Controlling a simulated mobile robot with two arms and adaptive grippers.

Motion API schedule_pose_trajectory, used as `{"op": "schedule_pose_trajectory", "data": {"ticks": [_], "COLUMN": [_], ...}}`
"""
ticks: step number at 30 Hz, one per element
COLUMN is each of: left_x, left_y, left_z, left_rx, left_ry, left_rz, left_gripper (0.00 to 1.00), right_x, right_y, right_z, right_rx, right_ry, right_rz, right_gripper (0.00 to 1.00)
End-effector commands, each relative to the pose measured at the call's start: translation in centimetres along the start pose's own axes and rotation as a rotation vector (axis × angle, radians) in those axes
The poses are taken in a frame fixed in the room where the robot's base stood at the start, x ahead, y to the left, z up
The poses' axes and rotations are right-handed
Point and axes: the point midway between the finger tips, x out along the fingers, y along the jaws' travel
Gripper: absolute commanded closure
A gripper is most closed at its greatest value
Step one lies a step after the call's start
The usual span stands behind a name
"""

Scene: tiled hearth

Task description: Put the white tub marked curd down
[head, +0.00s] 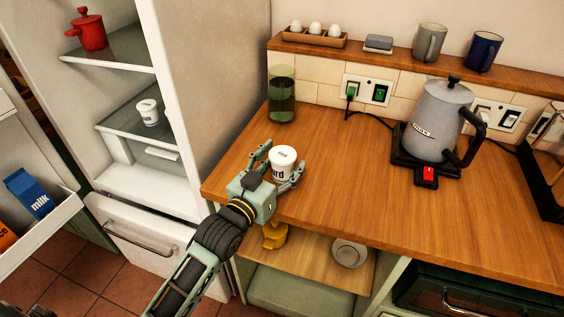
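The white tub marked curd (282,167) is upright at the left end of the wooden counter (340,190); only "urd" of its word shows. My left gripper (281,170) reaches it from the front left, with one finger on each side, and looks shut on it. The fingers hide the tub's lower part, so I cannot tell whether its base touches the counter. My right gripper is not in view.
The open fridge (131,184) at left holds a second white tub (148,112) and a red pot (88,30). A green glass jar (282,95) stands behind my gripper. A grey kettle (436,120) stands further right. The mid-counter is clear.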

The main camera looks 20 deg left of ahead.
Motion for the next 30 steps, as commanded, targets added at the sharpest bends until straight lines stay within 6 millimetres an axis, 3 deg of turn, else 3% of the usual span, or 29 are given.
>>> {"op": "schedule_pose_trajectory", "data": {"ticks": [11, 16, 24, 30], "left_x": [0.0, -2.5, -8.4, -11.1], "left_y": [0.0, 0.0, 0.0, 0.0], "left_z": [-0.5, -0.1, 0.0, -0.1], "left_rx": [0.0, -0.001, -0.001, -0.001], "left_ry": [0.002, -0.002, -0.003, -0.001], "left_rz": [0.0, -0.001, 0.0, -0.001], "left_gripper": [0.34, 0.34, 0.34, 0.34], "right_x": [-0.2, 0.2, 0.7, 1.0], "right_y": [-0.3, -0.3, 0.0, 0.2], "right_z": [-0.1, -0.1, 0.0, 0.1], "right_rx": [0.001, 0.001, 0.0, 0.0], "right_ry": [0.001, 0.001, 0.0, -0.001], "right_rz": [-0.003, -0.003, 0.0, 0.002], "right_gripper": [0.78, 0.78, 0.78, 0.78]}}
